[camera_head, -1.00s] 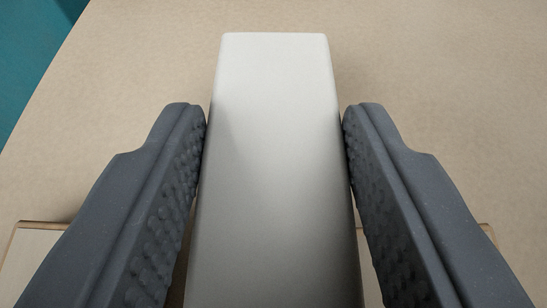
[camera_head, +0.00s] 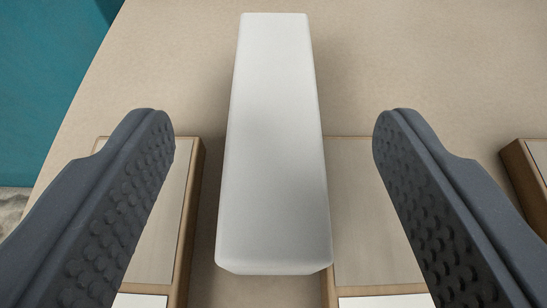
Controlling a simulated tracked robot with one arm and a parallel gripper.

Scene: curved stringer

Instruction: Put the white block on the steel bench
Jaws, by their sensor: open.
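The white block (camera_head: 272,140) is a long, smooth bar in the middle of the view. It reaches from near the top edge down between my two fingers, its wider end toward me. My gripper (camera_head: 273,125) is open, one dark studded finger on each side, with a clear gap between each finger and the block. Neither finger touches it. The block's underside is hidden, so I cannot tell exactly what it rests on. I cannot tell for sure which surface is the steel bench.
A beige surface (camera_head: 420,70) with a curved left edge spreads behind the block. Wood-edged pieces with grey and white panels lie at left (camera_head: 155,225) and right (camera_head: 365,230) of the block. Another wood-edged piece (camera_head: 527,172) is at far right. A teal area (camera_head: 45,85) is at upper left.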

